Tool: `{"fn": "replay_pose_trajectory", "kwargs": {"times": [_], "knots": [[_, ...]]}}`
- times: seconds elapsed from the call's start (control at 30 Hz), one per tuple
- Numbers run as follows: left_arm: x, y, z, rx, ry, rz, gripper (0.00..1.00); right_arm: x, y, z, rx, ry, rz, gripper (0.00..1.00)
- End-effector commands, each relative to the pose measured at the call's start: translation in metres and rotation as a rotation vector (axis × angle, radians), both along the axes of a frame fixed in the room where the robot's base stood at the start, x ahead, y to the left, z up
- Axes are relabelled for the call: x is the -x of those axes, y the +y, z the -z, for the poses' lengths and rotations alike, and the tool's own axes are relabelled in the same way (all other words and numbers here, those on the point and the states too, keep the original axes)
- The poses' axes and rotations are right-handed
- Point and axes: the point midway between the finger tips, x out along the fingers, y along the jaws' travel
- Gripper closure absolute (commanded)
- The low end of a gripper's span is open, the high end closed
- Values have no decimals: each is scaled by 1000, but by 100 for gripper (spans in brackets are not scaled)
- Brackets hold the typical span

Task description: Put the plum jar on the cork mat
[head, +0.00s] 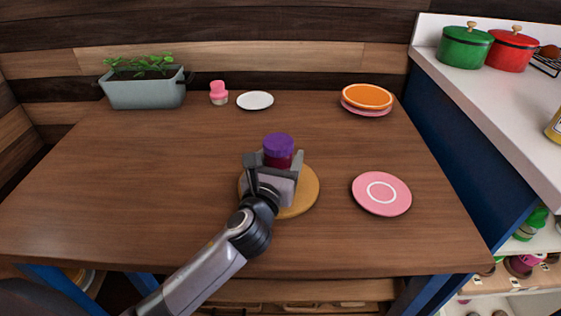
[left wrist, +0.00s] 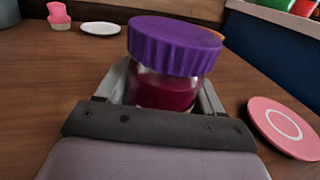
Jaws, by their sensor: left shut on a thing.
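The plum jar (head: 278,146) has a purple lid and dark red contents. In the left wrist view the jar (left wrist: 172,62) stands upright between the fingers. My left gripper (head: 272,165) is shut on the jar and holds it over the round tan cork mat (head: 308,190). The gripper and arm hide part of the mat. I cannot tell whether the jar's base touches the mat, as the gripper hides it. My right gripper is in neither view.
A pink plate (head: 382,194) lies right of the mat. Stacked orange and pink plates (head: 367,97), a white saucer (head: 255,101), a pink-topped shaker (head: 219,93) and a planter (head: 145,90) stand along the back. The table's left side is clear. A counter (head: 490,95) borders the right.

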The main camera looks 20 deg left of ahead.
Motion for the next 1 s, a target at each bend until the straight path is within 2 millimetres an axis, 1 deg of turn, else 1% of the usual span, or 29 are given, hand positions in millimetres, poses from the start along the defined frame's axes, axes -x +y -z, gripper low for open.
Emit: {"fn": "replay_pose_trajectory", "kwargs": {"times": [0.03,0.17,0.3,0.33,0.37,0.4,0.63,0.77,0.87,1.0], "knots": [[0,0,-3,1,-4,0,77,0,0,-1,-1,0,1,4],[0,0,-3,0,-3,0,77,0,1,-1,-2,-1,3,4],[0,0,2,-1,-3,0,77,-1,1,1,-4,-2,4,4],[0,0,2,-1,0,0,23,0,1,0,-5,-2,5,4],[0,0,2,-1,0,0,13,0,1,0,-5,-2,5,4],[0,0,2,-1,0,-1,7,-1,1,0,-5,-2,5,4],[0,0,2,-1,0,-1,7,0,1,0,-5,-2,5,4],[1,0,-3,0,0,-1,7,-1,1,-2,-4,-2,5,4],[11,0,-1,-1,2,0,7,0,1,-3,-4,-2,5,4],[36,0,-1,-1,2,1,7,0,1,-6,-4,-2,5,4]]}}
